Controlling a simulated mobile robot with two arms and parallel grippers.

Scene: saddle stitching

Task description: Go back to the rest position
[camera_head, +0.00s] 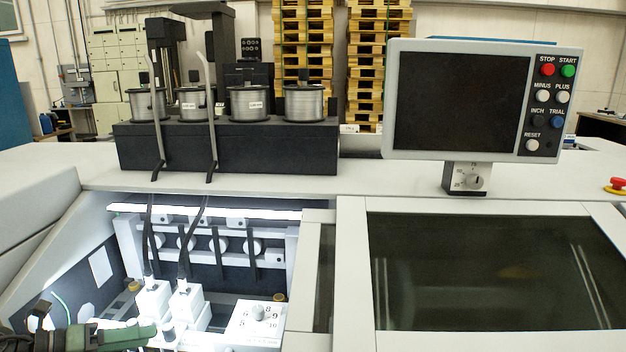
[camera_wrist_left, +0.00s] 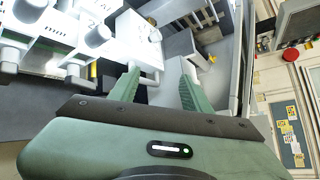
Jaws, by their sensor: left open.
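My left gripper (camera_head: 140,337) is at the bottom left of the head view, low at the front of the lit machine bay. In the left wrist view its two green fingers (camera_wrist_left: 158,84) stand apart with nothing between them. White stitching heads (camera_head: 186,305) with black wire tubes stand just beyond and to the right of the gripper in the head view. A white dial box (camera_head: 257,318) with numbers sits further right. My right gripper is not in view.
Several wire spools (camera_head: 249,102) stand on a black box (camera_head: 230,150) behind the bay. A control panel (camera_head: 462,100) with buttons stands at right, above a dark window (camera_head: 490,270). A red emergency button (camera_head: 617,184) is at the right edge. The bay's side wall (camera_head: 50,240) is close to my left arm.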

